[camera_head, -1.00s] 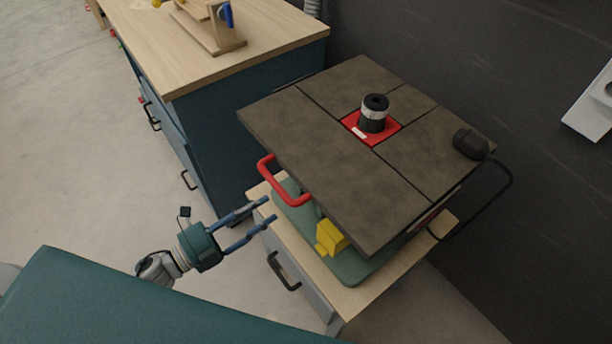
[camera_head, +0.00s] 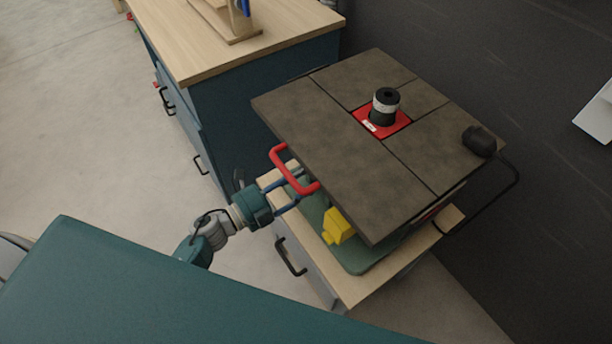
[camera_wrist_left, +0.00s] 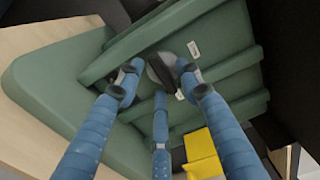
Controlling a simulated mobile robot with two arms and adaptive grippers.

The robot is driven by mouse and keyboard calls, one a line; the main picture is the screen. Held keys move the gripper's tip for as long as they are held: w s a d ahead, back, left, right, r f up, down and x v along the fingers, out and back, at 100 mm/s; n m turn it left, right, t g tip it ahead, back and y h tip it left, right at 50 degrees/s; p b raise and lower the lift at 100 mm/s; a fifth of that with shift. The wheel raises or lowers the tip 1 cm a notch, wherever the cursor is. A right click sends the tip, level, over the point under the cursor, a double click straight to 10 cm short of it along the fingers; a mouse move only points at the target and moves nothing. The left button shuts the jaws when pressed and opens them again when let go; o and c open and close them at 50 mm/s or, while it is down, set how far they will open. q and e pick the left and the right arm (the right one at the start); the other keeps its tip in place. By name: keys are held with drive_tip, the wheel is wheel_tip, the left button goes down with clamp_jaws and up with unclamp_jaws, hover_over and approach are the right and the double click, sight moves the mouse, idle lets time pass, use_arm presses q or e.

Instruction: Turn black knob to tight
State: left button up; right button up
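My left gripper (camera_head: 296,189) reaches in from the left under the red handle of the dark-topped machine. Its blue fingers are spread apart, and the handle partly covers them in the head view. In the left wrist view, the gripper (camera_wrist_left: 160,82) has its fingertips around a dark knob (camera_wrist_left: 164,68) with a grey side, on the machine's ribbed green body (camera_wrist_left: 222,47). The fingertips hide part of the knob, and I cannot tell whether they touch it. In the head view this knob is hidden. My right gripper is not in view.
The machine's tabletop (camera_head: 330,130) overhangs the gripper, with the red handle (camera_head: 289,172) at its near-left edge. A yellow block (camera_head: 338,226) is close by on the right. A workbench (camera_head: 245,50) stands behind; open floor (camera_head: 90,110) lies left.

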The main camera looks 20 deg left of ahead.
use_arm(q)
clamp_jaws()
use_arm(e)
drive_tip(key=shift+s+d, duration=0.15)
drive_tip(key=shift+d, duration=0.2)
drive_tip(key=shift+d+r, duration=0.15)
use_arm(q)
drive_tip(key=shift+n, duration=0.3)
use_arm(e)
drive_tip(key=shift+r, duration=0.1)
use_arm(q)
drive_tip(key=n+p, duration=0.3)
drive_tip(key=n, duration=0.5)
drive_tip(key=n+p, duration=0.3)
drive_tip(key=n, duration=0.6)
drive_tip(key=shift+s+d+r+p, duration=0.15)
drive_tip(key=shift+d+r+p, duration=0.05)
drive_tip(key=shift+p, duration=0.1)
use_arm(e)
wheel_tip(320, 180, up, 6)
use_arm(q)
drive_tip(key=shift+n, duration=0.3)
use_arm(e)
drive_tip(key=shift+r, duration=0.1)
use_arm(q)
unclamp_jaws()
